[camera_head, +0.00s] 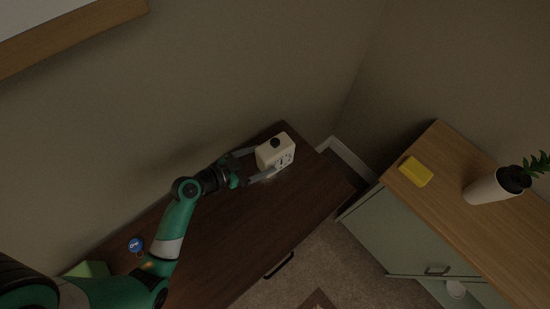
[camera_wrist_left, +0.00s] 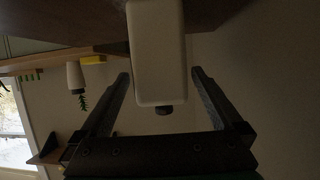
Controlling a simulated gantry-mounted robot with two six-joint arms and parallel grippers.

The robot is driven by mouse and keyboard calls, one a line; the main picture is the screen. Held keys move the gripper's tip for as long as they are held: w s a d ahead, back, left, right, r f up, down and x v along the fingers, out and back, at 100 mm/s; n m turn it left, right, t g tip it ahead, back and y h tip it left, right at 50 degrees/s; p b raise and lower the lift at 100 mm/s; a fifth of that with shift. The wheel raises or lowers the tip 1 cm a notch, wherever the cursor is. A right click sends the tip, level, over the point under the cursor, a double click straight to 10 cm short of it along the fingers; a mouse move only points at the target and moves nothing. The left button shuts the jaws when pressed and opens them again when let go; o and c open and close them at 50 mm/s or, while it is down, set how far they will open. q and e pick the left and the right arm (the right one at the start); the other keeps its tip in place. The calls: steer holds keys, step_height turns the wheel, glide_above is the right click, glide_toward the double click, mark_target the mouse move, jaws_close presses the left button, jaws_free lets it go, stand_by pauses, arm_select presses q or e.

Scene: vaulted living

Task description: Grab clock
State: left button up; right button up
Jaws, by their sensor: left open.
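The clock (camera_head: 275,152) is a small cream box with a dark round knob on top and a dial on its right-hand face. It stands on the dark brown dresser (camera_head: 235,225) near its far end. My left gripper (camera_head: 258,164) is open, with its fingers reaching to either side of the clock. In the left wrist view the clock (camera_wrist_left: 158,55) sits between the two open fingers (camera_wrist_left: 160,84), with a visible gap on each side. My right gripper is not in view.
A blue round object (camera_head: 135,244) and a green item (camera_head: 88,270) lie at the dresser's near left. The wall runs close behind the dresser. A wooden cabinet (camera_head: 465,235) at right bears a yellow block (camera_head: 416,171) and a white plant pot (camera_head: 485,190).

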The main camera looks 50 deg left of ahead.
mark_target(275, 149)
arm_select(q)
steer(key=shift+x, duration=0.8)
steer(key=b+x, duration=0.1)
steer(key=x, duration=0.4)
steer(key=shift+f+b, duration=0.2)
steer(key=shift+b, duration=0.15)
steer(key=c, duration=1.3)
steer(key=shift+c, duration=0.2)
steer(key=shift+r, duration=0.15)
steer(key=shift+r+p, duration=0.3)
step_height(275, 149, up, 3)
steer(key=shift+f+p, duration=0.15)
steer(key=shift+p, duration=0.55)
steer(key=s+d+r+p, duration=0.6)
steer(key=s+d+r, duration=0.3)
steer(key=s, duration=0.1)
steer(key=shift+s+d+r, duration=0.2)
steer(key=shift+s+d, duration=0.05)
